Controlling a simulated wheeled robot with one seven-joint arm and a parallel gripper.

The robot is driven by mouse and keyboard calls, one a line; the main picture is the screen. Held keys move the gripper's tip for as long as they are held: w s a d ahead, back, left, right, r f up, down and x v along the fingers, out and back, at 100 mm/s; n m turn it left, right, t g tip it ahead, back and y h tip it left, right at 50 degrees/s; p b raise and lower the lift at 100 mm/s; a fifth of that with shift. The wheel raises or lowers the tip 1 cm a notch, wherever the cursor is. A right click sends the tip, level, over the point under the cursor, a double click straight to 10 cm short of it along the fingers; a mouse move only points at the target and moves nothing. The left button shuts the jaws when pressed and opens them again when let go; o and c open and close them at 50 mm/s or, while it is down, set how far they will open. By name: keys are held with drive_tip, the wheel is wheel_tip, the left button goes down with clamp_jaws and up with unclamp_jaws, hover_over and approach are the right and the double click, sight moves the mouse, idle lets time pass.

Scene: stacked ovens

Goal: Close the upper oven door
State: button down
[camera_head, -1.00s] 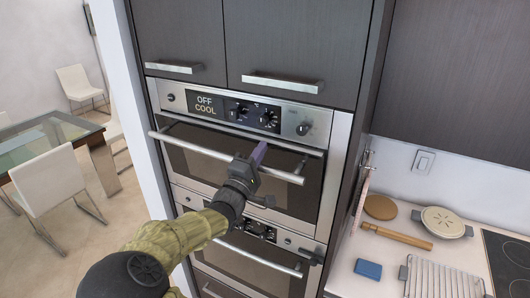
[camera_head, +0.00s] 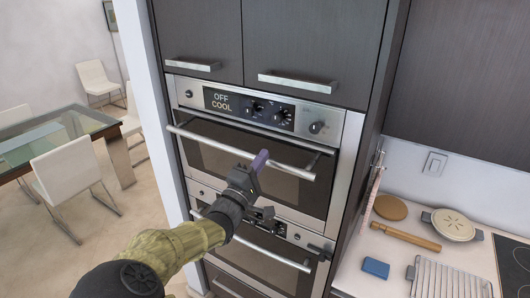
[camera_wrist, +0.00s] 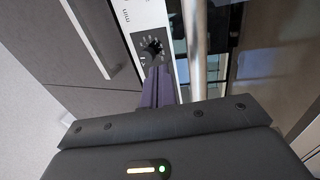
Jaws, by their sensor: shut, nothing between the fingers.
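The upper oven door (camera_head: 215,160) has a dark glass window and a long silver handle (camera_head: 205,142). It stands close to its frame; I cannot tell whether a small gap remains at its top. My gripper (camera_head: 262,157) has purple fingers, shut and empty, at the right half of the handle. In the wrist view the fingers (camera_wrist: 158,84) lie left of the silver handle bar (camera_wrist: 196,45) and point toward a control knob (camera_wrist: 151,50). Contact with the handle or door is unclear. My gripper hides part of the door's lower middle.
The control panel (camera_head: 235,105) reads OFF COOL. A lower oven (camera_head: 255,262) sits below, and cabinets with handles (camera_head: 298,83) are above. A counter at right holds a rolling pin (camera_head: 405,236), a blue block (camera_head: 376,267) and a wire rack (camera_head: 445,280).

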drive_tip(key=r+b+v, duration=0.1)
drive_tip(key=b+v, duration=0.2)
drive_tip(key=v, duration=0.4)
drive_tip(key=shift+s+a, duration=0.25)
drive_tip(key=shift+s, duration=0.1)
drive_tip(key=shift+r, duration=0.15)
